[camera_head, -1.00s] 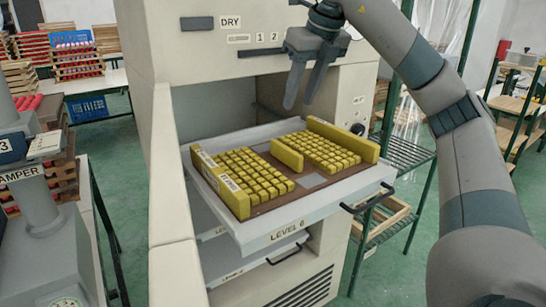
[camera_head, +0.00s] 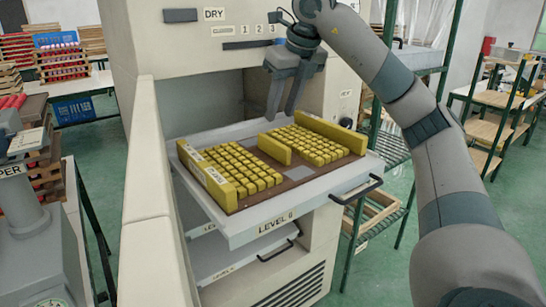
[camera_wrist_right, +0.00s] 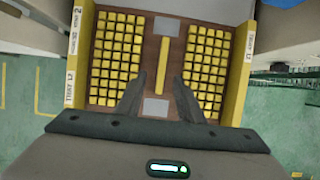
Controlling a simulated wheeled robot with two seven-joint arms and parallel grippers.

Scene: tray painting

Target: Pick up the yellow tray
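The yellow tray (camera_head: 208,174) lies on the pulled-out white drawer marked LEVEL 6 (camera_head: 240,234). It has a brown base, yellow side walls, a yellow middle bar (camera_head: 274,149) and rows of small yellow blocks. In the right wrist view the tray (camera_wrist_right: 240,75) lies below the gripper, with the middle bar (camera_wrist_right: 162,65) ahead of the fingers. My right gripper (camera_head: 281,116) points down above the tray's back part, its two fingers apart and empty. The fingers also show open in the right wrist view (camera_wrist_right: 160,98). My left gripper is not in view.
The beige dryer cabinet (camera_head: 152,150) rises around the drawer. A dark handle (camera_head: 357,190) sticks out from the drawer front. A lower drawer (camera_head: 235,262) is also partly out. A green-framed rack (camera_head: 400,150) stands close on the right, and a grey machine (camera_head: 30,230) on the left.

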